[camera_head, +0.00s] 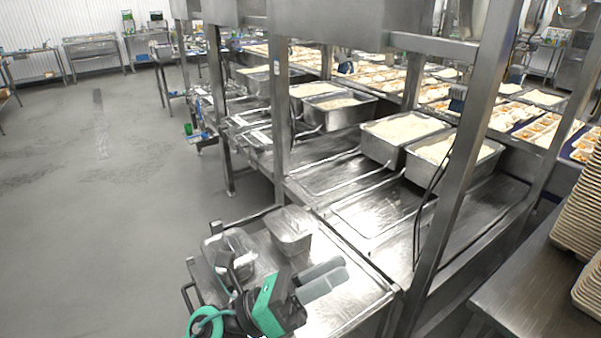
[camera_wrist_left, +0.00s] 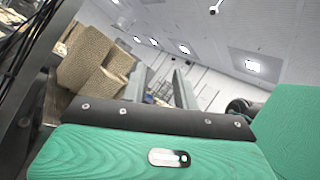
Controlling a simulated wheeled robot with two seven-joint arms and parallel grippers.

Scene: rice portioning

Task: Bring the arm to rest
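My left arm, black with green parts, comes in at the bottom of the head view. My left gripper (camera_head: 336,275) is above the steel cart top (camera_head: 345,308) in that view, its two grey fingers pointing right. In the left wrist view the fingers (camera_wrist_left: 160,84) stand apart with nothing between them, so the gripper is open and empty. Its height above the cart is hard to judge. My right gripper is in neither view.
Two steel containers, one at the left (camera_head: 230,246) and one further back (camera_head: 291,230), stand on the cart near my left arm. Rice-filled pans (camera_head: 402,132) stand on the steel counter behind. Stacked brown trays (camera_head: 575,220) are at the right. Open floor (camera_head: 100,220) lies left.

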